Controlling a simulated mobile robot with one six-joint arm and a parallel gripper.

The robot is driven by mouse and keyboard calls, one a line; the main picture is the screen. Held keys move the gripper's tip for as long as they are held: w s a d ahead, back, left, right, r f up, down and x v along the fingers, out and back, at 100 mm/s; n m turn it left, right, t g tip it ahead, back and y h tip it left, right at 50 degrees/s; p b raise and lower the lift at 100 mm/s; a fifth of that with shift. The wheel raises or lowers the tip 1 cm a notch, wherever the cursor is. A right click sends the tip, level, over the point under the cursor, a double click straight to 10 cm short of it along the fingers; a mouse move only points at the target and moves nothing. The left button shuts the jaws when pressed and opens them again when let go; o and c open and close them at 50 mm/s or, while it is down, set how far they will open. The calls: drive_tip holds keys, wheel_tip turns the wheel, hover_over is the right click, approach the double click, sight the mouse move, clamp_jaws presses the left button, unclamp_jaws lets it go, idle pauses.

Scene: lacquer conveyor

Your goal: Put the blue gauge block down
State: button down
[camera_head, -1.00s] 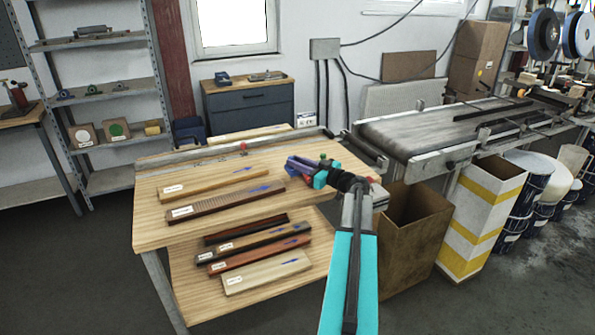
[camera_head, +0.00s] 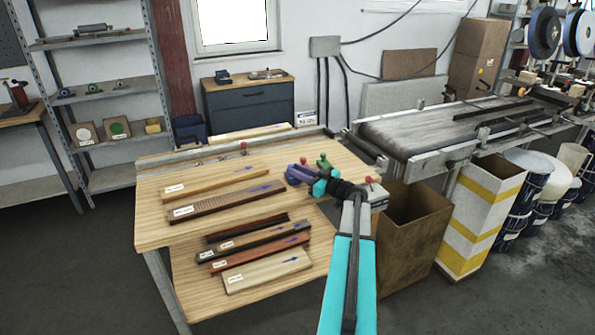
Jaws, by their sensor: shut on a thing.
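My gripper (camera_head: 296,174) is over the right part of the wooden table (camera_head: 150,225), near its back right corner. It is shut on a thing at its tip. A blue-purple shape shows at the tip, but it is too small to tell the blue gauge block from the jaws. I cannot tell whether it touches the tabletop. My cyan forearm hides part of the table's right edge.
Several labelled wooden strips, including a ribbed one (camera_head: 225,202), lie left of my gripper. A small green piece (camera_head: 323,161) stands just behind it. A conveyor (camera_head: 430,132) and an open cardboard box (camera_head: 412,222) are to the right.

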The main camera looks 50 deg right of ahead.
drive_tip(key=shift+f+b, duration=0.1)
drive_tip(key=shift+b, duration=0.2)
drive_tip(key=c, duration=1.6)
unclamp_jaws()
drive_tip(key=shift+r+p, duration=0.2)
drive_tip(key=shift+p, duration=0.2)
drive_tip(key=s+b, duration=0.1)
drive_tip(key=s, duration=0.2)
drive_tip(key=s+b, duration=0.1)
drive_tip(key=s, duration=0.3)
drive_tip(key=s+b, duration=0.2)
drive_tip(key=s, duration=0.2)
drive_tip(key=shift+d+f, duration=0.15)
drive_tip(key=shift+d, duration=0.25)
drive_tip(key=shift+s+d, duration=0.1)
drive_tip(key=shift+s, duration=0.45)
